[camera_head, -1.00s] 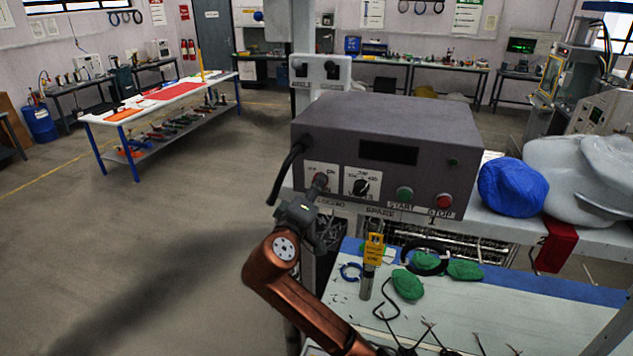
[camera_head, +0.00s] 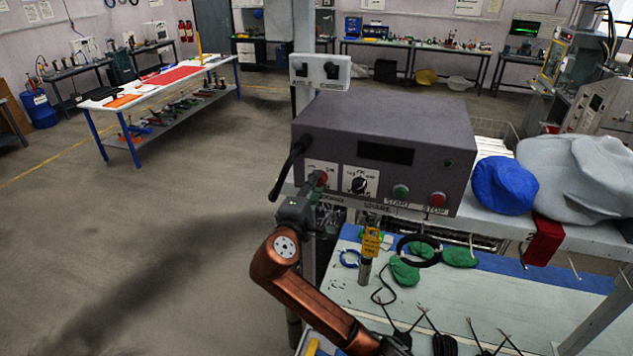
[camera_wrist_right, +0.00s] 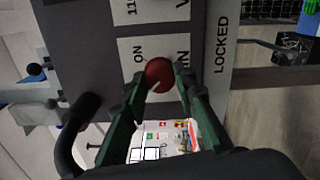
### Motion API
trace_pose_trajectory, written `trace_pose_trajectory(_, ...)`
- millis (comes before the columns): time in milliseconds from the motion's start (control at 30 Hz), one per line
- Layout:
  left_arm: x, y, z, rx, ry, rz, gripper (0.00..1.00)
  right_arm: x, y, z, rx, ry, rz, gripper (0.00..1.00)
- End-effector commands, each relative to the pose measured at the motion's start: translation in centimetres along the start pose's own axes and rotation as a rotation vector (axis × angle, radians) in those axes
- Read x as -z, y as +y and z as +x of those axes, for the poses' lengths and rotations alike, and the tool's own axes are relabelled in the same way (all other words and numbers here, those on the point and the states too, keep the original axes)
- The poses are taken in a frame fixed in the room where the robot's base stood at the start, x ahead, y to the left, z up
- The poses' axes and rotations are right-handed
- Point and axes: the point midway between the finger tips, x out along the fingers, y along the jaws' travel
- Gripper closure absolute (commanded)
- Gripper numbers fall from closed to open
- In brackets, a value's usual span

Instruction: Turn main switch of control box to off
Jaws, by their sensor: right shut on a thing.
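The control box (camera_head: 400,125) is a grey box with a dark display window, on a shelf. Its main switch is a red round knob (camera_wrist_right: 159,73) on a white plate, with an "ON" label beside it in the wrist view. In the head view the knob (camera_head: 321,178) is at the left of the front panel, partly hidden by my gripper. My right gripper (camera_head: 317,187) is at the panel; in the wrist view its two green fingers (camera_wrist_right: 160,82) are shut on the knob, one on each side. My left gripper is not in view.
A black selector knob (camera_head: 358,185), a green START button (camera_head: 400,192) and a red STOP button (camera_head: 437,198) are right of the switch. A blue cap (camera_head: 503,186) lies right of the box. Floor at left is clear.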

Motion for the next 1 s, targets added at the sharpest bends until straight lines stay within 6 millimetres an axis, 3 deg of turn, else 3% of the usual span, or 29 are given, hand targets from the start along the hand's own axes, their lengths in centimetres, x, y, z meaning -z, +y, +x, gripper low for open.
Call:
trace_pose_trajectory(500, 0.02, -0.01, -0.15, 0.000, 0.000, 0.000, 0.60, 0.04, -0.11, 0.00, 0.001, 0.000, -0.019, 0.99)
trace_pose_trajectory(533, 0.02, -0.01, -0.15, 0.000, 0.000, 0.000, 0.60, 0.04, -0.11, 0.00, 0.001, 0.000, -0.019, 0.73)
trace_pose_trajectory(767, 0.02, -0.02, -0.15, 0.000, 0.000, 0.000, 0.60, 0.02, -0.06, 0.00, 0.001, 0.000, -0.017, 0.57)
trace_pose_trajectory(1000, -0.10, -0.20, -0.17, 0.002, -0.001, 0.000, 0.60, 0.01, -0.03, -0.02, 0.000, 0.000, -0.017, 0.57)
